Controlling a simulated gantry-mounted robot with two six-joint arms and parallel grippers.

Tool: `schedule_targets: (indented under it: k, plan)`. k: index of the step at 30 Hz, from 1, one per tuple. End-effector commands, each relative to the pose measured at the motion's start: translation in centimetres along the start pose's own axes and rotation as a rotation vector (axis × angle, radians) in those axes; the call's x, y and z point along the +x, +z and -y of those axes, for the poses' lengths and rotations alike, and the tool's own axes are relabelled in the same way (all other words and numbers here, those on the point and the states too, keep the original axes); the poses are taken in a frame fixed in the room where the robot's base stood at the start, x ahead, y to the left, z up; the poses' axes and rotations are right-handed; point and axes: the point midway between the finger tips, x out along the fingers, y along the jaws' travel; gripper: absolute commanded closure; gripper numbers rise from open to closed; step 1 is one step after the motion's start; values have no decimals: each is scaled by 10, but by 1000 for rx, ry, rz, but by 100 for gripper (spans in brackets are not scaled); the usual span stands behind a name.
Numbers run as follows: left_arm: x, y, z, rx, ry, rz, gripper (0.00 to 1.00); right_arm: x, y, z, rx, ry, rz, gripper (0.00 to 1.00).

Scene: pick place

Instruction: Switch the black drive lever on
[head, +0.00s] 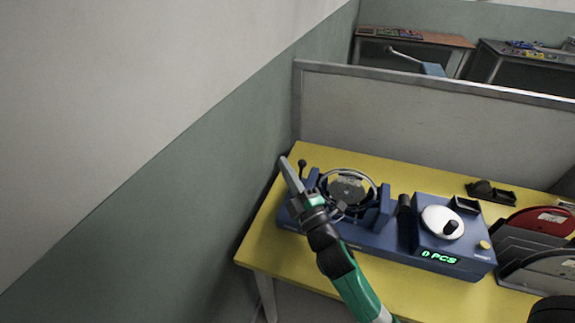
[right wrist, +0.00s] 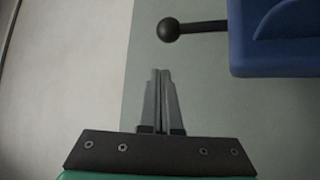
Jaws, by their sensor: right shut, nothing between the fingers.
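The black drive lever (head: 302,164) is a thin rod with a ball knob at the left end of the blue machine (head: 375,241). In the right wrist view the lever's knob (right wrist: 168,30) is just ahead of the fingertips, with its rod running right to the blue housing (right wrist: 275,45). My right gripper (head: 284,161) is shut and empty, beside the lever on its left in the head view. In the right wrist view its closed fingers (right wrist: 160,71) point towards the knob with a visible gap. The lever's base is partly hidden by the gripper in the head view. My left gripper is not in view.
The machine stands on a yellow table (head: 268,248), with a round metal ring (head: 348,172), a white dial (head: 437,222) and a green "0 PCS" display (head: 438,256). A tape dispenser (head: 489,192) and file holders (head: 540,240) are right. A wall (head: 215,190) is close on the left.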

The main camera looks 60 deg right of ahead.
Motion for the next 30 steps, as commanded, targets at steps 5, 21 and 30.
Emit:
schedule_targets:
  k: [5,21,30]
  plan:
    - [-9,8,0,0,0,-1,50,-44,0,6,0,-1,-3,100]
    - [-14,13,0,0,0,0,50,-75,0,4,1,2,-2,100]
    - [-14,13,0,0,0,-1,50,-75,0,4,1,2,-2,100]
